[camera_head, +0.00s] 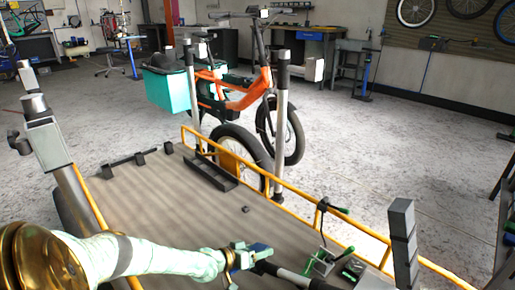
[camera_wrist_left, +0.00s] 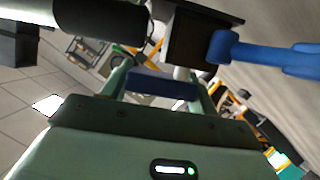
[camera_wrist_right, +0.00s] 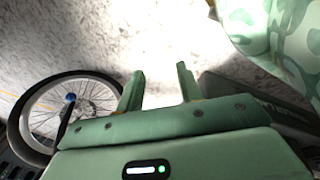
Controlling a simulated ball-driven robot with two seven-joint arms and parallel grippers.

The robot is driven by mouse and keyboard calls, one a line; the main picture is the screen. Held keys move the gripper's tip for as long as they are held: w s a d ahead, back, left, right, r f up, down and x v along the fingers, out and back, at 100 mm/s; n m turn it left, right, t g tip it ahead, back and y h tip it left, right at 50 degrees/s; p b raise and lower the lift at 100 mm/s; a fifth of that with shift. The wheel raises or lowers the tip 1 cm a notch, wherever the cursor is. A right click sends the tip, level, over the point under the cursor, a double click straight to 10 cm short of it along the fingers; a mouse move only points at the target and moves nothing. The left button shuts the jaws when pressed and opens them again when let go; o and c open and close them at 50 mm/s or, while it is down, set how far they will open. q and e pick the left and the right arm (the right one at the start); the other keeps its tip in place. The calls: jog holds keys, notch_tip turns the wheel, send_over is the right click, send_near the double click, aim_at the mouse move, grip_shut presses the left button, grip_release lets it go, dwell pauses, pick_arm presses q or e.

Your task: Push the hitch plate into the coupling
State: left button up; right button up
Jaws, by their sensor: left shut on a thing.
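My left gripper (camera_head: 244,258) is low in the middle of the head view, over the near part of the cargo bed. It is shut on a blue piece (camera_head: 259,251), which shows as a blue bar between the fingers in the left wrist view (camera_wrist_left: 160,86). A black and grey tube (camera_head: 292,278) lies just right of it. I cannot tell for sure which part is the hitch plate or the coupling. In the left wrist view a black block (camera_wrist_left: 198,38) with a blue lever (camera_wrist_left: 262,50) is beyond the fingers. My right gripper (camera_wrist_right: 160,88) is open and empty.
The cargo bed (camera_head: 150,205) has yellow rails (camera_head: 345,238) and upright posts. Metal and green hardware (camera_head: 322,262) lies near the tube. An orange bike (camera_head: 240,95) with a teal box (camera_head: 168,90) stands beyond. A spoked wheel (camera_wrist_right: 75,108) is left of my right gripper.

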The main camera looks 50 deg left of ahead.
pick_arm(q)
jog(key=o, duration=1.2)
jog(key=shift+c, duration=0.2)
pick_arm(e)
jog(key=w+a+r+t+y, duration=0.1)
jog(key=w+a+r+t, duration=0.1)
jog(key=w+r, duration=0.1)
jog(key=s+d+g+h+p, duration=0.3)
jog(key=s+d+p, duration=0.3)
pick_arm(q)
jog(key=p+v, duration=0.3)
jog(key=v, duration=1.3)
pick_arm(e)
jog(key=s+f+g+y, duration=0.1)
jog(key=s+f+g, duration=0.1)
jog(key=s+f, duration=0.8)
jog(key=shift+s+f+y, duration=0.3)
jog(key=shift+s+y, duration=0.1)
jog(key=shift+s, duration=0.65)
pick_arm(q)
jog(key=shift+s, duration=0.15)
pick_arm(e)
jog(key=shift+a, duration=0.1)
